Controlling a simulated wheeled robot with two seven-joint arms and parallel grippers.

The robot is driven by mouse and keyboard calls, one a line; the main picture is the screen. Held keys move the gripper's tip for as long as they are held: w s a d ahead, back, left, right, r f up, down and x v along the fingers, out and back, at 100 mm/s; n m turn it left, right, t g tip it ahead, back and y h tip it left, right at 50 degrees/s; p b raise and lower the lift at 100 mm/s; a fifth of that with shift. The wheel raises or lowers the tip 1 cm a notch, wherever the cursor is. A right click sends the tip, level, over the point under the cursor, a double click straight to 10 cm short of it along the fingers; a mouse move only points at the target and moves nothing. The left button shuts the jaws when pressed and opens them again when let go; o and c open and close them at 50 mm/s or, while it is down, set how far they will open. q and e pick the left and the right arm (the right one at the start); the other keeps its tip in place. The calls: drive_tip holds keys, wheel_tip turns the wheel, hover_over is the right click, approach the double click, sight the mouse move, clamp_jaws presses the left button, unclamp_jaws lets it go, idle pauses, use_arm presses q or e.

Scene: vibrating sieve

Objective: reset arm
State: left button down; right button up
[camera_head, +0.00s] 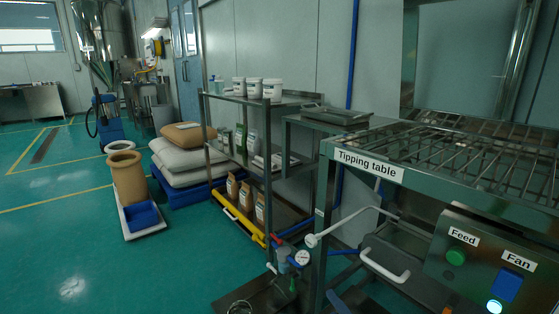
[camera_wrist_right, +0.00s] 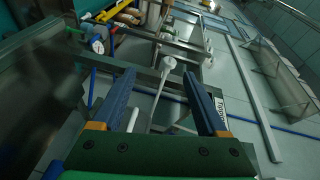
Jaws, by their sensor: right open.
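My right gripper (camera_wrist_right: 159,80) is in the right wrist view, with its two blue fingers spread apart and nothing held between them. Behind the gap between the fingers, a metal lever with a white round end (camera_wrist_right: 168,63) shows, apart from the fingers as far as I can tell. The same lever (camera_head: 312,240) shows in the head view below the tipping table (camera_head: 368,166). My left gripper is not in either view.
A shelf with white tubs (camera_head: 272,89) stands at centre. Green floor (camera_head: 80,250) is clear at left.

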drive_tip(key=s+a+f+n+g, duration=0.2)
drive_tip(key=s+f+n+g, duration=0.5)
drive_tip(key=s+f+n, duration=0.3)
drive_tip(key=s+d+f+n+g+h, duration=0.2)
drive_tip(key=s+d+g+h, duration=0.1)
drive_tip(key=s, duration=0.4)
drive_tip(key=s+d+f+n+g+h, duration=0.2)
drive_tip(key=s+d+h, duration=0.15)
drive_tip(key=s, duration=0.25)
wheel_tip(320, 180, down, 16)
drive_tip(key=d, duration=0.2)
drive_tip(key=s+d+f+g, duration=0.2)
drive_tip(key=s+d+f, duration=0.2)
drive_tip(key=s+f, duration=0.6)
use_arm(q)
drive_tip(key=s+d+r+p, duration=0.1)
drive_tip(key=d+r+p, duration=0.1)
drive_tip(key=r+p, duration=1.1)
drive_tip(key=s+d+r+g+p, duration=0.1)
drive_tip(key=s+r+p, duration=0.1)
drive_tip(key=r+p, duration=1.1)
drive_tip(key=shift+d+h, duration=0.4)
use_arm(e)
drive_tip(key=s+a+r, duration=0.2)
drive_tip(key=r, duration=1.1)
drive_tip(key=s+a+r, duration=0.1)
drive_tip(key=s+r, duration=0.1)
drive_tip(key=r, duration=1)
drive_tip(key=shift+a+r+g, duration=0.3)
drive_tip(key=shift+a+r, duration=0.1)
